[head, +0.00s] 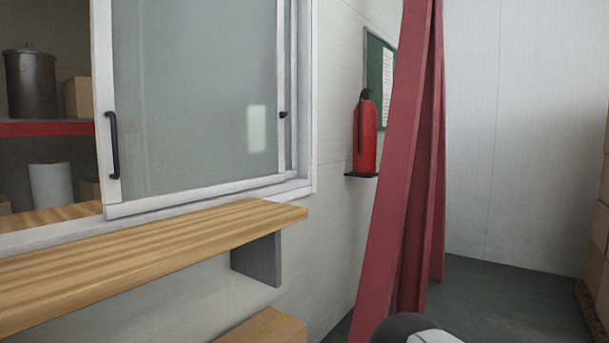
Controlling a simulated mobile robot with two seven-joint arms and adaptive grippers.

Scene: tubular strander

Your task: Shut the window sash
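The window sash (195,95) is a white-framed sliding pane with greyish glass, set in a white wall frame (303,110). It stands to the right side of the window, and an open gap shows at its left. A black upright handle (113,146) is on its left stile. A small black fitting (283,114) shows near its right edge. The window's left end is outside the view. Neither of my grippers is in view. A rounded dark and white part at the bottom edge seems to be my own arm.
A wooden ledge (150,245) on a grey bracket (258,261) juts out below the window. A cardboard box (264,329) sits beneath it. A red fire extinguisher (365,136) hangs on the wall. Grey floor (510,300) is clear beyond.

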